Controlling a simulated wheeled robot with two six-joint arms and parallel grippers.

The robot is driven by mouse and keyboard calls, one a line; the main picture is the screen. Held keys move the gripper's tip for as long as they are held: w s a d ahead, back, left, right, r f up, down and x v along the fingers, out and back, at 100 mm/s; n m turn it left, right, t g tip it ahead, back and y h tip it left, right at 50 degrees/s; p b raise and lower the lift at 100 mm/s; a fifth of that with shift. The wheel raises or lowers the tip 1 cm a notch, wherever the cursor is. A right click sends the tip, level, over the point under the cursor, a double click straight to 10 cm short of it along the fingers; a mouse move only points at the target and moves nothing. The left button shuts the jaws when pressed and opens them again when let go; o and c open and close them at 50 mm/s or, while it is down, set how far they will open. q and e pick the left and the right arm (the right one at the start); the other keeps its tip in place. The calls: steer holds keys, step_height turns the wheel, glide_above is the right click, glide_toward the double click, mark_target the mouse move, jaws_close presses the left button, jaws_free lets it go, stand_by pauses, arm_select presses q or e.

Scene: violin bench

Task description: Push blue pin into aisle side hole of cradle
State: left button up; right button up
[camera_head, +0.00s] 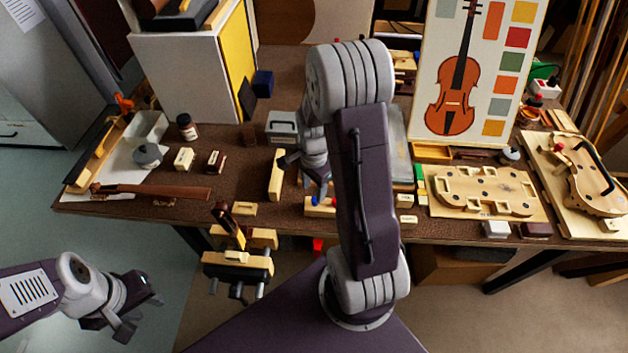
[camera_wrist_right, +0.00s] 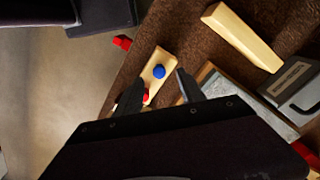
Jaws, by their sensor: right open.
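The cradle, a small pale wooden block (camera_wrist_right: 163,58), lies near the bench edge; in the head view (camera_head: 322,210) my right arm partly hides it. The blue pin's round head (camera_wrist_right: 159,72) shows on top of the block in the right wrist view. How deep it sits cannot be told. A red piece (camera_wrist_right: 146,96) shows at the block's nearer end, partly behind a finger. My right gripper (camera_wrist_right: 159,88) is open above the block, its fingers apart on either side in the picture. My left gripper (camera_head: 139,311) is empty and looks open, off the bench at lower left.
A long wooden block (camera_wrist_right: 242,36) and a grey box (camera_wrist_right: 298,90) stand near the cradle. A red object (camera_wrist_right: 122,42) shows by the bench edge. A violin mould (camera_head: 485,190) lies to the right. A vise (camera_head: 238,262) juts from the front edge.

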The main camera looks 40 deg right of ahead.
mark_target(315, 199)
steer(key=f, duration=0.4)
steer(key=shift+s+d+f, duration=0.15)
steer(key=shift+d+f, duration=0.05)
steer(key=shift+d, duration=0.05)
steer(key=shift+a+f, duration=0.1)
steer(key=shift+f, duration=0.2)
jaws_close()
